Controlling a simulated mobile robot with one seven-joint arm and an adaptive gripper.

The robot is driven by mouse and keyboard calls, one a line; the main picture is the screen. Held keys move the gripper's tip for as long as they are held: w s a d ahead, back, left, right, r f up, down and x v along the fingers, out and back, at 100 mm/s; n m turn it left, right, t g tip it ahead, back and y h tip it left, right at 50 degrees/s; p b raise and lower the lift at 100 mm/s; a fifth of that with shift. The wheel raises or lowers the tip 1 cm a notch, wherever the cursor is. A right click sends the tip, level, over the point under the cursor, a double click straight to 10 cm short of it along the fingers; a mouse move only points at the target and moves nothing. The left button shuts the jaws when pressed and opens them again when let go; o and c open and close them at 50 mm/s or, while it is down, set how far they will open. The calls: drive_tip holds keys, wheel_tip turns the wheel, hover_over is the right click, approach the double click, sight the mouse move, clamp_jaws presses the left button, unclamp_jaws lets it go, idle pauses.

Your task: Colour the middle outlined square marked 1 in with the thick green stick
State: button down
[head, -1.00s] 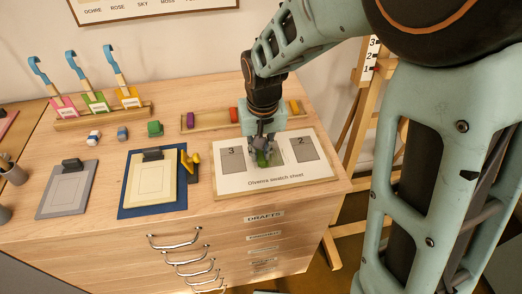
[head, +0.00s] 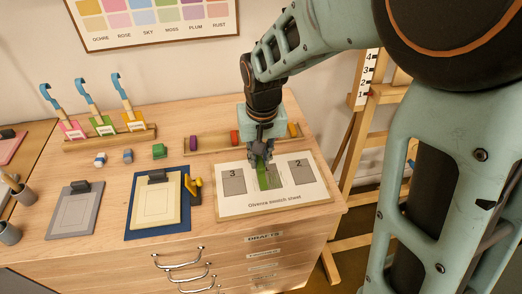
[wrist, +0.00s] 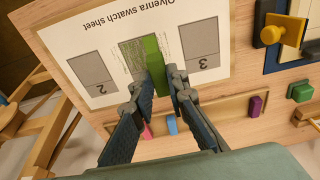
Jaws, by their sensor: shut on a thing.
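The swatch sheet (head: 232,208) lies flat on the table with three squares in a row: 3 at left, 2 at right and a middle one between. The middle square (wrist: 130,62) carries a solid green part and a paler, streaky part. In the head view its right part (head: 276,173) looks grey, and its number is not readable. My gripper (head: 262,158) is over this square, shut on the thick green stick (wrist: 157,80). Squares 3 (head: 232,182) and 2 (head: 301,171) are plain grey.
A wooden rail (head: 212,145) behind the sheet holds a purple and a red stick. A yellow stamp-like piece (head: 194,186) and a blue board (head: 139,229) are left of the sheet. A green block (head: 159,151) stands farther left. An easel is at right.

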drive_tip(key=shift+d, duration=0.1)
drive_tip(key=w+d+p, duration=0.1)
drive_tip(key=d+p, duration=0.1)
drive_tip(key=d, duration=0.2)
drive_tip(key=b, duration=0.4)
hover_over(279, 178)
drive_tip(key=shift+s+f, duration=0.15)
drive_tip(key=shift+f, duration=1.2)
drive_tip(key=shift+s+f, duration=0.15)
drive_tip(key=shift+f, duration=1.15)
drive_tip(key=shift+f+b, duration=0.7)
drive_tip(key=shift+f, duration=0.2)
